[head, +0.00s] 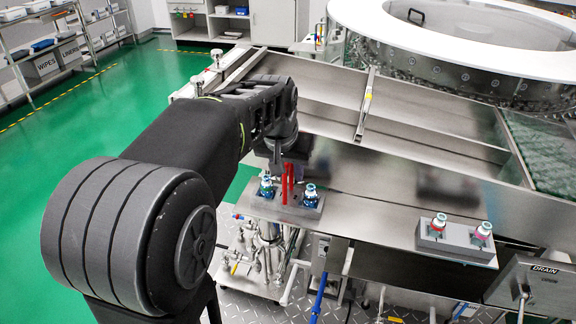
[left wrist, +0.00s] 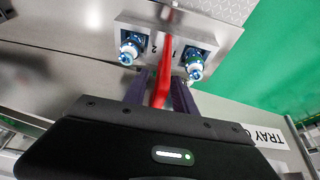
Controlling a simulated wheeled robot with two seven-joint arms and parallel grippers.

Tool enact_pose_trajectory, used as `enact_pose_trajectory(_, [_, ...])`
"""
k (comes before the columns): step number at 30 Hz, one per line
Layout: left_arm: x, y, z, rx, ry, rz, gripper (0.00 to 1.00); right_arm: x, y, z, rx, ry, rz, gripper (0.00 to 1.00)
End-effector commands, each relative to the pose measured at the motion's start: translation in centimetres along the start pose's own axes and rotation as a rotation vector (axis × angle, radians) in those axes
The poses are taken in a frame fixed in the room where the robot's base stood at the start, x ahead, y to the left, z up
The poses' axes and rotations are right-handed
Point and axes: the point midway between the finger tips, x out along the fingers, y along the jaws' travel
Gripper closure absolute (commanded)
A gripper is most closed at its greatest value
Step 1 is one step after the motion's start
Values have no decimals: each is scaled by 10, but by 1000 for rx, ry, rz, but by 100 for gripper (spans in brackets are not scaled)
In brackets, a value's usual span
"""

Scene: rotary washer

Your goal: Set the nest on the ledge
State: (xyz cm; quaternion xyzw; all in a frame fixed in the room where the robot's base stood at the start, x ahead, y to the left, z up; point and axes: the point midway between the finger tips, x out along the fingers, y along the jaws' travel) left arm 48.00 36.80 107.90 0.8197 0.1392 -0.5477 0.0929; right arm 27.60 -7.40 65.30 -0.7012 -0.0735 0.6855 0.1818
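The nest (head: 299,211) is a grey block with a blue-capped vial on each side and an upright red handle (head: 287,183) between them. It is at the left end of the steel ledge (head: 372,217), near its front edge. I cannot tell if it rests there or hangs just above. My left gripper (head: 280,160) is over it. In the left wrist view the dark fingers (left wrist: 161,90) flank the red handle (left wrist: 168,50), with the nest (left wrist: 166,48) beyond them. Whether they press on the handle is unclear. My right gripper is out of view.
A second grey nest (head: 455,245) with two red- and pink-capped vials stands further right on the ledge. The ledge between is clear. A steel trough (head: 400,125) lies behind, with a round washer (head: 480,40) beyond. A DRAIN box (head: 540,285) is at lower right.

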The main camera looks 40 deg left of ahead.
Motion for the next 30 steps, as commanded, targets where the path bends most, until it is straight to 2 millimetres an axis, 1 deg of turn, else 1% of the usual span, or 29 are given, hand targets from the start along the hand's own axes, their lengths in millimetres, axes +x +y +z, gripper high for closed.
enact_pose_trajectory(3, [-5, 0, -2, 0, 0, -1, 68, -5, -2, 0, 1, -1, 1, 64])
enact_pose_trajectory(4, [-6, 0, -1, 1, 1, -1, 68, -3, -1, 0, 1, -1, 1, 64])
enact_pose_trajectory(8, [-21, 1, -1, 3, 2, 0, 68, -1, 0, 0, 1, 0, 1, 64])
enact_pose_trajectory(11, [-39, 2, -2, 4, 6, 0, 68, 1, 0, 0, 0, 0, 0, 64])
enact_pose_trajectory(18, [-91, 1, -2, 3, 6, 1, 68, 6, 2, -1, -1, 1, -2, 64])
enact_pose_trajectory(21, [-107, 1, -2, 2, 3, 1, 68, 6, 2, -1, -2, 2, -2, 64])
enact_pose_trajectory(25, [-119, 0, -1, 1, 2, 0, 68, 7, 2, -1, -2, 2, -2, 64])
enact_pose_trajectory(30, [-123, 0, -1, 0, -1, 0, 68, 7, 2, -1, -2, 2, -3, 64])
